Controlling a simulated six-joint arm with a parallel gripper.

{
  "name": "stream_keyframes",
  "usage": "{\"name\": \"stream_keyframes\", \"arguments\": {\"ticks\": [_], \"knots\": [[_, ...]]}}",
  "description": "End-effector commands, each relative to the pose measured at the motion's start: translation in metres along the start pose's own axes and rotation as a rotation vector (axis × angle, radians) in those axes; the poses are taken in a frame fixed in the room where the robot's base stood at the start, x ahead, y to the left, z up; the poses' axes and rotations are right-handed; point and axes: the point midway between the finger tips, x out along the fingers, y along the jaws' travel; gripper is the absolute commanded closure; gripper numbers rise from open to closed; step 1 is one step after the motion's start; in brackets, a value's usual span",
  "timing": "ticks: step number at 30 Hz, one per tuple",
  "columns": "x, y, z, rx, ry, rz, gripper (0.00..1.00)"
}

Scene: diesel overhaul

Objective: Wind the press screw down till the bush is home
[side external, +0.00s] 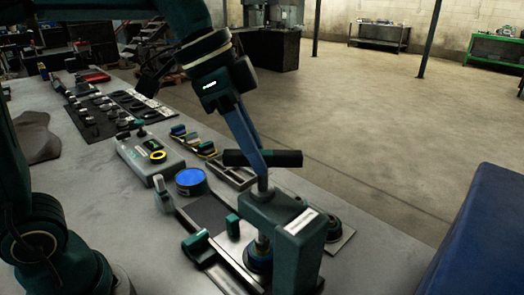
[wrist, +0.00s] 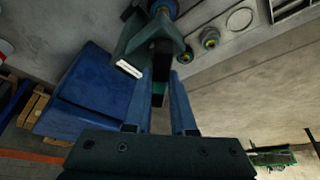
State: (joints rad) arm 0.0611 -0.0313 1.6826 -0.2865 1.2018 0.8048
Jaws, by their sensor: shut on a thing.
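The green press (side external: 292,232) stands on the bench at the lower middle of the side view, with a white label on its top. Its vertical screw (side external: 263,185) carries a black crossbar handle (side external: 287,158). My gripper (side external: 258,152) reaches down from above, its blue fingers closed on the middle of the handle. In the wrist view, the fingers of my gripper (wrist: 159,88) lie on both sides of the dark bar (wrist: 161,62). Below the screw, a dark blue and yellow round part (side external: 259,257) sits in the press. The frame partly hides it, and I cannot tell how deep the bush sits.
A blue tin (side external: 191,181), a grey-green box with a yellow ring (side external: 152,154) and a black mat with tools (side external: 105,112) lie on the bench to the left. A blue padded block (side external: 483,235) stands at the right.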

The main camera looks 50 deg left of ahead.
Motion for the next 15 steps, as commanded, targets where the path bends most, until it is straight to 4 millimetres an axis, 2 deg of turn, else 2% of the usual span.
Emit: {"name": "stream_keyframes", "arguments": {"ticks": [5,15], "knots": [[0.0007,-0.0023,0.0007,0.066,-0.003,0.026,1.00],[0.0028,-0.0054,0.0005,0.355,-0.003,0.149,1.00]]}}
